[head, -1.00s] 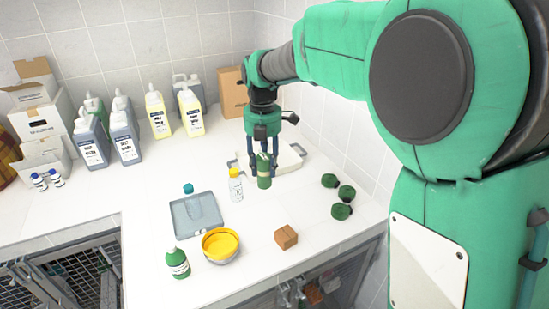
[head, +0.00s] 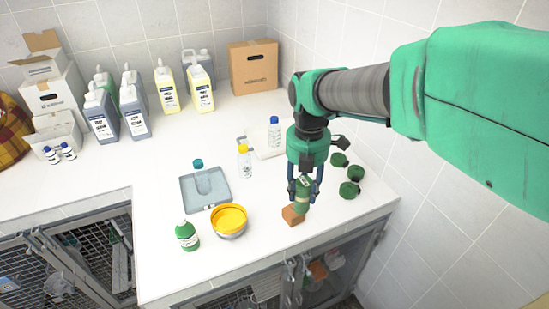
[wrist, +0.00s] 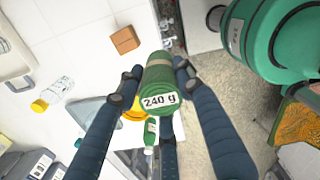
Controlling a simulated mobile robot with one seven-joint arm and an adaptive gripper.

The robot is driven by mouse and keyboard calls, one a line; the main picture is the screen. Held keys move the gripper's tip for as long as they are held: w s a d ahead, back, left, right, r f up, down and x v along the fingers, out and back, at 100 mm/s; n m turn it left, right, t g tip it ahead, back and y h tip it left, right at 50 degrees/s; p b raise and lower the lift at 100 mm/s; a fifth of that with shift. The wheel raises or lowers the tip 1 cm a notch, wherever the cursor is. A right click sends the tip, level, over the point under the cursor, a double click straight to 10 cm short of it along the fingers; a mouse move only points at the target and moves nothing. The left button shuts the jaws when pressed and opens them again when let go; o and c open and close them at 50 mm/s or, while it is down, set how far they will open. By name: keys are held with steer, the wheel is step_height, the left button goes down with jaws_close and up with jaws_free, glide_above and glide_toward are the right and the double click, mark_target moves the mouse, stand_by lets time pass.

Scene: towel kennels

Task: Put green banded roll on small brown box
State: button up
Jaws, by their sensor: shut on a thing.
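My gripper (head: 305,188) is shut on the green banded roll (head: 302,198), which shows a pale band in the head view. In the wrist view the roll (wrist: 160,85) sits between the dark fingers, with a white label reading "240 g". The small brown box (head: 292,215) lies on the counter near its front edge. In the head view the roll overlaps the box's upper right part. In the wrist view the box (wrist: 125,40) shows apart from the roll, up and to the left. The roll looks held above the counter; the exact gap is unclear.
Several dark green rolls (head: 349,189) lie to the right. A yellow bowl (head: 229,219), a green bottle (head: 187,236) and a grey tray (head: 206,197) stand to the left. A yellow-capped bottle (head: 244,162) stands behind. Jugs and cartons line the back wall.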

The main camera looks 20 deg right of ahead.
steer(key=s+f, duration=0.6)
steer(key=f, duration=0.2)
steer(key=shift+s+a, duration=0.1)
steer(key=shift+s, duration=0.05)
steer(key=w+d+f+b, duration=0.1)
steer(key=w+d, duration=0.2)
steer(key=w, duration=1.1)
steer(key=shift+w+f, duration=0.2)
steer(key=shift+w, duration=0.2)
steer(key=shift+d, duration=0.1)
steer(key=shift+w+d+f+b, duration=0.1)
steer(key=shift+w+f+b, duration=0.1)
steer(key=shift+f, duration=0.7)
steer(key=shift+w+f+b, duration=0.1)
steer(key=shift+w+f, duration=0.1)
steer(key=shift+f, duration=0.7)
